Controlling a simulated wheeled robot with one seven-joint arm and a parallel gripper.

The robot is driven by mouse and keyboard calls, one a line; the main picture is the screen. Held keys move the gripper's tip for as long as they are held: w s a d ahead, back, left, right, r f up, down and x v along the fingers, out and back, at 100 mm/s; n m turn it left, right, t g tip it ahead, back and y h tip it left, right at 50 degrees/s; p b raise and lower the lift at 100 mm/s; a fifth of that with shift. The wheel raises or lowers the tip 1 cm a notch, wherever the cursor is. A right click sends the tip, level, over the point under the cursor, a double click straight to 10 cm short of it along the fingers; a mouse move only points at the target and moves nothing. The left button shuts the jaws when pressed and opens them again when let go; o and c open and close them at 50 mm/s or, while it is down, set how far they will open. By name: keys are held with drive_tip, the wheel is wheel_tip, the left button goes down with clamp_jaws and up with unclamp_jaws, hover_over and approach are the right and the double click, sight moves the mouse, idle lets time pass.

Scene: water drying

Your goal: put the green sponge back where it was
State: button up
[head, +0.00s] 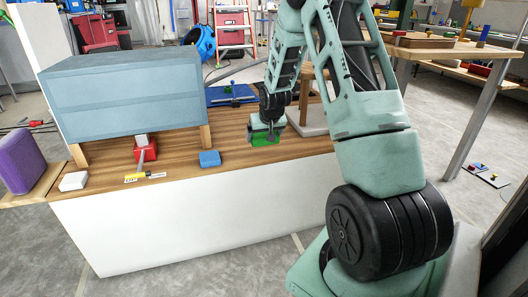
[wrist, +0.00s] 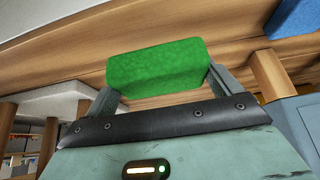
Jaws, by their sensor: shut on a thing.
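The green sponge (head: 265,139) is between the fingers of my gripper (head: 266,130), over the wooden table (head: 235,151) right of the blue sponge. In the wrist view the green sponge (wrist: 156,68) spans the two fingers of my gripper (wrist: 160,82), which are shut on it. The sponge is close to the tabletop; I cannot tell whether it touches it. The upper part of the sponge is partly covered by the gripper in the head view.
A blue sponge (head: 210,158) and a white block (head: 73,181) lie near the front edge. A large blue-grey box (head: 125,98) stands on wooden legs, with a red object (head: 146,153) below it. A blue tray (head: 231,95) lies behind my gripper.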

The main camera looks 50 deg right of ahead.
sight(264, 154)
drive_tip(key=shift+f+b, duration=0.95)
drive_tip(key=shift+f, duration=1.35)
drive_tip(key=shift+f, duration=0.15)
drive_tip(key=o, duration=0.7)
